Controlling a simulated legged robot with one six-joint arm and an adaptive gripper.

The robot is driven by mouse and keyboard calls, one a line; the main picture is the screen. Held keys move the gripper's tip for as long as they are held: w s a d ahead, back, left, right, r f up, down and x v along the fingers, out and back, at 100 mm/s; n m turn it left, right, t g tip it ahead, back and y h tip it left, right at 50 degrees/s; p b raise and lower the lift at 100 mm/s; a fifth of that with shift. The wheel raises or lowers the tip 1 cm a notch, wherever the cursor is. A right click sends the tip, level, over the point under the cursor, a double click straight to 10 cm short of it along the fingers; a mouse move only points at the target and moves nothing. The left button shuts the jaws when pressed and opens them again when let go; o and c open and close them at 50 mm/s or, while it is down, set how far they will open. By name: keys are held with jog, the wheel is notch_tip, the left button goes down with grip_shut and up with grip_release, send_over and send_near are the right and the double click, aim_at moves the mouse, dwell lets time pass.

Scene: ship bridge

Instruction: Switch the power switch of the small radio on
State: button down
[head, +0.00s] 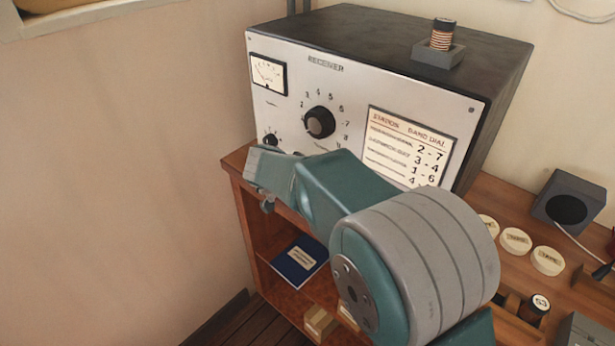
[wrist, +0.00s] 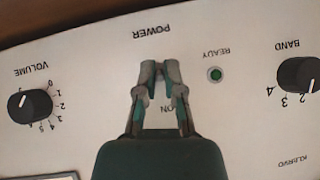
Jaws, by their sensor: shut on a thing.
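The radio (head: 345,82) is a dark box with a pale front panel, standing on a wooden cabinet. Its panel (wrist: 105,80) shows upside down in the wrist view, with POWER and ON lettering around my gripper (wrist: 160,72). My gripper's fingertips are closed together at the power switch between those words. The fingers mostly hide the switch, so its lever position cannot be told. A green ready lamp (wrist: 215,74) sits just right of the fingertips. In the head view my arm hides the panel's lower part, and the fingertips are not clearly visible.
The volume knob (wrist: 30,105) and band knob (wrist: 299,74) flank the gripper. A large dial (head: 320,122) and station card (head: 408,147) are higher on the panel. A coil (head: 442,36) stands on top. Several round tins, one here (head: 547,260), and a black speaker (head: 570,203) are at right.

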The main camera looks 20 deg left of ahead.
jog(key=shift+w+r+g, duration=0.15)
jog(key=shift+r+g, duration=0.1)
jog(key=shift+g, duration=0.15)
dwell(0.4)
jog(key=c, duration=0.9)
grip_release()
jog(key=shift+o, duration=0.7)
jog(key=shift+a+f, duration=0.1)
jog(key=shift+a, duration=0.05)
jog(key=d+v, duration=0.1)
jog(key=v, duration=1)
jog(key=shift+a+r, duration=0.45)
